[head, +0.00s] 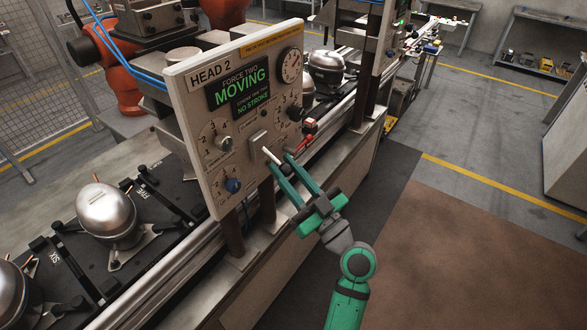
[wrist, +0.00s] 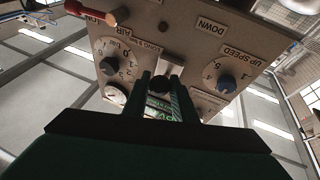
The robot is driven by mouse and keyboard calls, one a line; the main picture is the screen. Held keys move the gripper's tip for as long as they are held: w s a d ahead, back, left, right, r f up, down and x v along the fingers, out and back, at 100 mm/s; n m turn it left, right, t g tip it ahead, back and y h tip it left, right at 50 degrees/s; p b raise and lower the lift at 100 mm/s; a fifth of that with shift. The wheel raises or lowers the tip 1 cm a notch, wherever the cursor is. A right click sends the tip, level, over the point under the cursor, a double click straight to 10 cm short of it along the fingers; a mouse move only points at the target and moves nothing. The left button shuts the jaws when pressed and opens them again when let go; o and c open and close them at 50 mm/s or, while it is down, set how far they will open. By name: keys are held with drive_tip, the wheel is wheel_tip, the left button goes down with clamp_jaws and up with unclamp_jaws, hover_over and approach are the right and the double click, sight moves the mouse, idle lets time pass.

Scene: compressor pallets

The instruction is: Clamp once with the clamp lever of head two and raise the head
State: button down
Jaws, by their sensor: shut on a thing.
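The head two panel (head: 215,85) is upright, with a display (head: 240,92) reading "FORCE TWO MOVING" and "NO STROKE". A short pale lever (head: 270,154), which I take for the clamp lever, sticks out from a plate (head: 258,140) low on the panel. My gripper (head: 279,160) is at this lever, its two green fingers shut on it. In the wrist view the fingertips (wrist: 161,84) close around a dark end of the lever, whose shaft is mostly hidden.
A red-handled lever (head: 310,126) is on the panel's right side, close to my fingers. A blue knob (head: 233,185) and a dial (head: 291,65) are also on the panel. A silver compressor (head: 105,212) stands on a dark pallet at left. The floor at right is clear.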

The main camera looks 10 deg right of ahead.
drive_tip(key=shift+a, duration=0.1)
drive_tip(key=c, duration=1.5)
unclamp_jaws()
drive_tip(key=shift+o, duration=0.2)
drive_tip(key=v, duration=1.1)
